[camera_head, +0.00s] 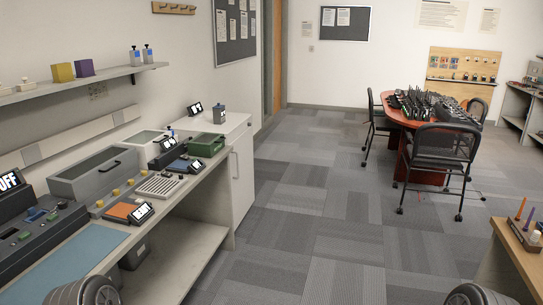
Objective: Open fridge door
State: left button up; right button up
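A low white cabinet (243,172), which looks like the fridge, stands at the far end of the left-hand counter. Its front faces right toward the open floor and looks shut. A slim vertical handle (236,165) shows on that front. A dark lidded canister and a small display stand on or near its top. Neither of my grippers can be made out. Only dark, ribbed, rounded parts, probably of my own arms, show at the bottom left and bottom right edges, well short of the cabinet.
A counter with devices and a blue mat (72,262) runs along the left wall. Carpeted floor (310,210) is clear in the middle. A red table (404,116) with chairs (443,150) stands at the back right. A wooden desk (520,255) is at the right edge.

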aim_at(241, 158)
jog(key=i, duration=3.95)
jog(key=z, duration=0.5)
